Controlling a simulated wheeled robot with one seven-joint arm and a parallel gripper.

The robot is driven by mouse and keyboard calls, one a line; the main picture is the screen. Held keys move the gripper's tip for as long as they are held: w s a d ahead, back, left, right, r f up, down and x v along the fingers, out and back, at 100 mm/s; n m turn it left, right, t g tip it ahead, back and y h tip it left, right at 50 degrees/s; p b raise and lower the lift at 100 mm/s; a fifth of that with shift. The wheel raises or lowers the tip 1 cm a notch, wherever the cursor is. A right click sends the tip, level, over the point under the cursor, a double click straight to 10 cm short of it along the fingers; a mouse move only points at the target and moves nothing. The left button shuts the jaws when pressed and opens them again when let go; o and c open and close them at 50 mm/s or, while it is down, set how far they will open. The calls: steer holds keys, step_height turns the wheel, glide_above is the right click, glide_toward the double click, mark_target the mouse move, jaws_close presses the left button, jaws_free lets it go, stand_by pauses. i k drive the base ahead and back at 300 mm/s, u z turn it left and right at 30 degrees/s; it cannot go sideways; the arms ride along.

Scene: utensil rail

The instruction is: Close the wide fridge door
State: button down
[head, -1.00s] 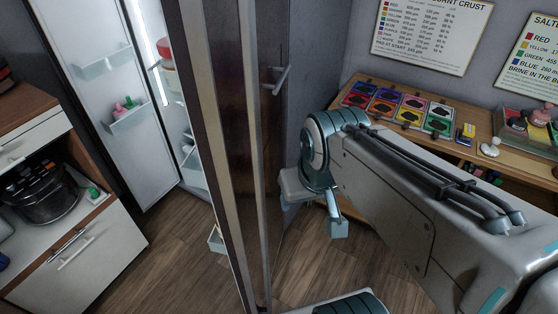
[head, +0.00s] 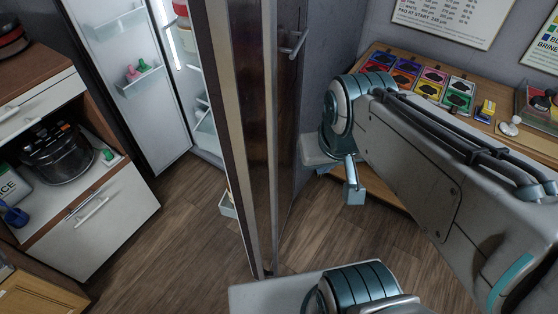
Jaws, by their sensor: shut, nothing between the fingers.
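The tall fridge door (head: 247,130) stands open in the middle of the head view, seen nearly edge-on, with a dark brown outer face and a bar handle (head: 294,43) on its right side. A pale door bin (head: 228,205) shows at its inner side, low down. Left of it is the lit fridge inside (head: 182,60), with a white bin-fitted panel (head: 152,110). My gripper (head: 354,192) is to the right of the door's outer face, pointing down, shut and empty. It appears apart from the door. My arm partly hides it.
A wooden table with coloured cards (head: 430,85) stands along the back right wall. Wooden floor (head: 190,235) is clear left of the door and partly clear right of it.

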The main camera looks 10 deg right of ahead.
mark_target(236, 41)
steer(key=z, duration=1.55)
steer(key=k, duration=0.8)
steer(key=u, duration=0.75)
steer(key=i, duration=0.5)
